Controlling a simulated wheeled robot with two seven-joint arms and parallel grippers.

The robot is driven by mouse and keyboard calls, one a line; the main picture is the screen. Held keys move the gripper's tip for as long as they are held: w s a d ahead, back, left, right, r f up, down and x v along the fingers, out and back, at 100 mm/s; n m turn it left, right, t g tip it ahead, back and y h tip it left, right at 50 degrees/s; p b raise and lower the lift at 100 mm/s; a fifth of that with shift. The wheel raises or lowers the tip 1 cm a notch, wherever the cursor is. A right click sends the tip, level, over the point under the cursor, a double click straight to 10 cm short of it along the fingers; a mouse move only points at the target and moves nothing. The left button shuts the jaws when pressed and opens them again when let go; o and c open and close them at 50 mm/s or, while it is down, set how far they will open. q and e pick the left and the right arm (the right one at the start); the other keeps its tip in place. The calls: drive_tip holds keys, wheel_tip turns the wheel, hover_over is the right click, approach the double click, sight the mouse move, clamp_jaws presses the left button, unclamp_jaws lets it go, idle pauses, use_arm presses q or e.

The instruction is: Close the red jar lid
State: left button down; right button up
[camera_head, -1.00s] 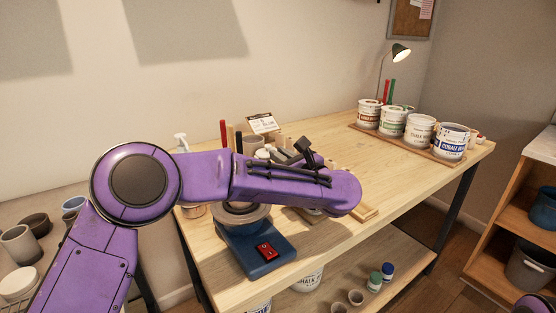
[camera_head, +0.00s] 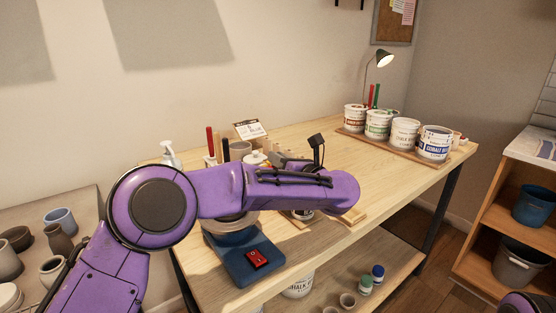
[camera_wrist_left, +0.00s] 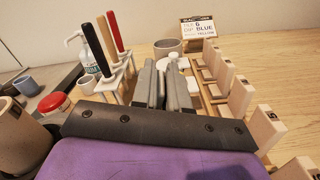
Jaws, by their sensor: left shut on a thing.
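A red round lid (camera_wrist_left: 53,103) shows at the left of the left wrist view, with a pale body under it. It is partly hidden by my wrist, and I cannot tell how it is seated. In the head view my forearm hides that area. My left gripper (camera_head: 274,158) points away over the table's back left part. I cannot tell exactly what this piece is. My right gripper is out of view.
A tool rack with red and black handles (camera_wrist_left: 106,48) stands left of the fingers, with a row of wooden blocks (camera_wrist_left: 241,96) to the right. A blue wheel base with a red switch (camera_head: 257,259) is at the front.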

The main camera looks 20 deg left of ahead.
use_arm(q)
drive_tip(key=c, duration=1.2)
unclamp_jaws()
drive_tip(key=b+v, duration=0.2)
drive_tip(key=v, duration=0.8)
drive_tip(key=shift+d, duration=0.1)
drive_tip(key=shift+s+d, duration=0.2)
drive_tip(key=shift+s, duration=0.05)
drive_tip(key=shift+a, duration=0.1)
